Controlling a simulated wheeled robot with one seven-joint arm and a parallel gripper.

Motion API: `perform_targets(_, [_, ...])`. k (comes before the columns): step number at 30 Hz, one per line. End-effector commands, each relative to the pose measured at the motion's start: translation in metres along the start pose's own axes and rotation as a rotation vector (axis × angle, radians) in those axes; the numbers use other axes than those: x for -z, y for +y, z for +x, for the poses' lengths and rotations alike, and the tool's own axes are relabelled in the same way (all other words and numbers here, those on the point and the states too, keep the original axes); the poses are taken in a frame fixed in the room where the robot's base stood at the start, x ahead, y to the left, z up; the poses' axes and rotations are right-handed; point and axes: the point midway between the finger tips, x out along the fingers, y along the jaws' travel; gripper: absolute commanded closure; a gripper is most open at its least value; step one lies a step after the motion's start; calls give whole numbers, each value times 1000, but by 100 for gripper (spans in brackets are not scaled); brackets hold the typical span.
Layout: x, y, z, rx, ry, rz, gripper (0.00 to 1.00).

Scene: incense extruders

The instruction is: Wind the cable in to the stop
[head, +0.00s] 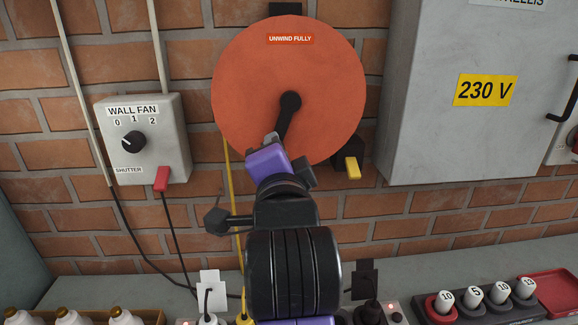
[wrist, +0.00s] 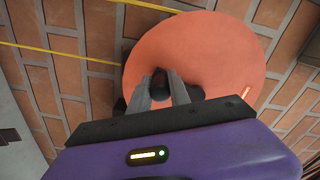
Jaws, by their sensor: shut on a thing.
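The orange cable reel (head: 240,75), labelled "UNWIND FULLY", hangs on the brick wall; it fills the upper middle of the wrist view (wrist: 225,55). Its black crank (head: 290,104) runs from the hub down and slightly left. My gripper (head: 271,138) is at the crank's lower end. In the wrist view my gripper's fingers (wrist: 160,92) are shut on the dark crank handle (wrist: 160,78). The yellow cable (head: 232,185) hangs from the reel's left side, partly hidden behind my arm. A yellow-tipped black part (head: 353,168) sits at the reel's lower right. No cable stop is clearly visible.
A wall fan switch box (head: 165,155) with a red tab is at left. A grey 230 V cabinet (head: 430,110) is at right. My arm covers the middle.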

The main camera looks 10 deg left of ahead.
Motion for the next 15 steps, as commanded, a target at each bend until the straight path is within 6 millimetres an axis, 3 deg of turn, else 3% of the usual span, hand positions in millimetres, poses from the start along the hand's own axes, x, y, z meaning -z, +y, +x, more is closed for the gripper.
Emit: perform_targets(15, [-22, -30, -1, 0, -6, 495, 100])
